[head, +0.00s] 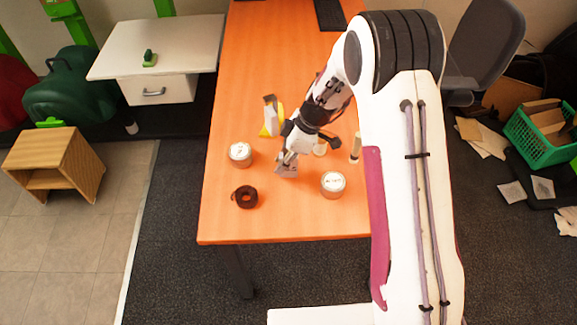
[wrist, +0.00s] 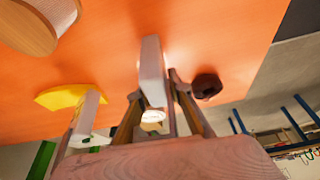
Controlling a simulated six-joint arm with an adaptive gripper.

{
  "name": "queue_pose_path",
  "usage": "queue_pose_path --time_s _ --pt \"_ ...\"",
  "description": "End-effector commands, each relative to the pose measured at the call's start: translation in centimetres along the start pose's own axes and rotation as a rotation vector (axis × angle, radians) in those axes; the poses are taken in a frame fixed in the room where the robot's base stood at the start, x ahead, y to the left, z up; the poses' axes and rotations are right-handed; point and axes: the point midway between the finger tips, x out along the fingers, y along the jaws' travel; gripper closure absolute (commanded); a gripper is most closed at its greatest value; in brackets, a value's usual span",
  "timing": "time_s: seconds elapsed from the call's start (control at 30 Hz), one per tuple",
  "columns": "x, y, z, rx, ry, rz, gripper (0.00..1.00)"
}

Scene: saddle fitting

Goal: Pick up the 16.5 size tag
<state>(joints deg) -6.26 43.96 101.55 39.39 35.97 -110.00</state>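My gripper (head: 287,160) is low over the middle of the orange table, between two round tins. In the wrist view its fingers (wrist: 155,98) close around a pale flat slab (wrist: 151,62), which sticks out past the fingertips. The slab looks like a tag, but I can read no size on it. In the head view a grey piece (head: 284,171) shows at the fingertips; I cannot tell finger from slab there. The tins are a left tin (head: 240,154) and a right tin (head: 333,185), both with white marked tops too small to read.
A dark brown coiled strap (head: 245,197) lies near the front of the table (head: 300,222). A grey upright piece with a yellow base (head: 269,118) stands behind my gripper. A pale cylinder (head: 355,148) stands at the right. The front edge is mostly clear.

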Motion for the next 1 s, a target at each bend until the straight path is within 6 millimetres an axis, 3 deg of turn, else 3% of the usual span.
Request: queue_pose_path --time_s 0.47,1.0 --pt "-0.7 0.0 -0.3 0.0 0.001 0.001 1.0" --pt "-6.9 0.1 -2.9 -0.001 0.002 0.003 1.0"
